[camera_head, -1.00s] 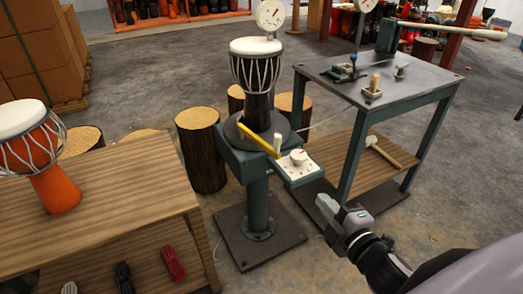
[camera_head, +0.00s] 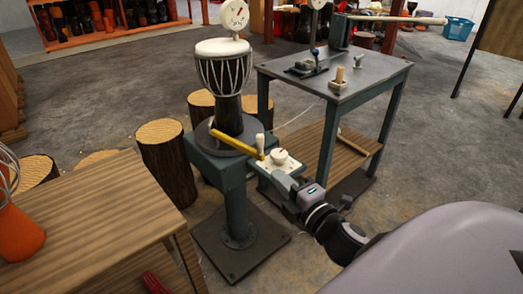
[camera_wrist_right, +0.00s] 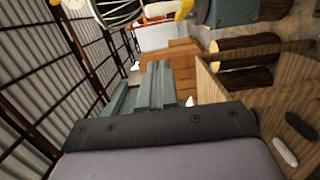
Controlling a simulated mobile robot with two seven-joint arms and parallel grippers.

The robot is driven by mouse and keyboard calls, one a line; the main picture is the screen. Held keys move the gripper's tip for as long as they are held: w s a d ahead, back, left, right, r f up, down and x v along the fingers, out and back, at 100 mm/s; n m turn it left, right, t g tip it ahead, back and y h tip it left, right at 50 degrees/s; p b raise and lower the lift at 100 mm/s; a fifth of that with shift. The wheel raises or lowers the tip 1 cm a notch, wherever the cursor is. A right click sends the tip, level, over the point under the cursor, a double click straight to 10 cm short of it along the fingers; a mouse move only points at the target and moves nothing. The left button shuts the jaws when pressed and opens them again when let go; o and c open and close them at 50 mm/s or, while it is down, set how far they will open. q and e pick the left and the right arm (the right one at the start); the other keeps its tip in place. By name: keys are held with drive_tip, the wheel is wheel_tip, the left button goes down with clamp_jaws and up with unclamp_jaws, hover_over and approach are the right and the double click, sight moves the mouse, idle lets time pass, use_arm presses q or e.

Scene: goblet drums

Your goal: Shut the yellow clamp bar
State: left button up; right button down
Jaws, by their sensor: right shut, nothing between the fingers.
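The yellow clamp bar (camera_head: 232,141) lies slantwise across the front of the dark round turntable (camera_head: 226,146), at the foot of a white-headed goblet drum (camera_head: 224,75). A pale upright handle (camera_head: 260,144) stands at its right end. A white panel with a dial (camera_head: 281,160) sits just right of it. My right gripper (camera_head: 270,181) is low and in front of this panel, apart from the bar. In the right wrist view its shut fingers (camera_wrist_right: 157,85) are empty; a yellow piece, probably the bar, shows at the top edge. My left gripper is out of view.
A metal bench (camera_head: 340,80) with small fixtures stands to the right. A wooden table (camera_head: 85,215) with an orange drum (camera_head: 18,232) is at front left. Log stools (camera_head: 167,165) stand behind the pedestal.

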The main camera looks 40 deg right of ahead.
sight(263, 153)
drive_tip(key=w+d, duration=0.3)
drive_tip(key=w, duration=0.8)
drive_tip(key=shift+d+b, duration=0.25)
drive_tip(key=shift+b, duration=0.05)
drive_tip(key=shift+w, duration=0.1)
drive_tip(key=shift+d, duration=0.2)
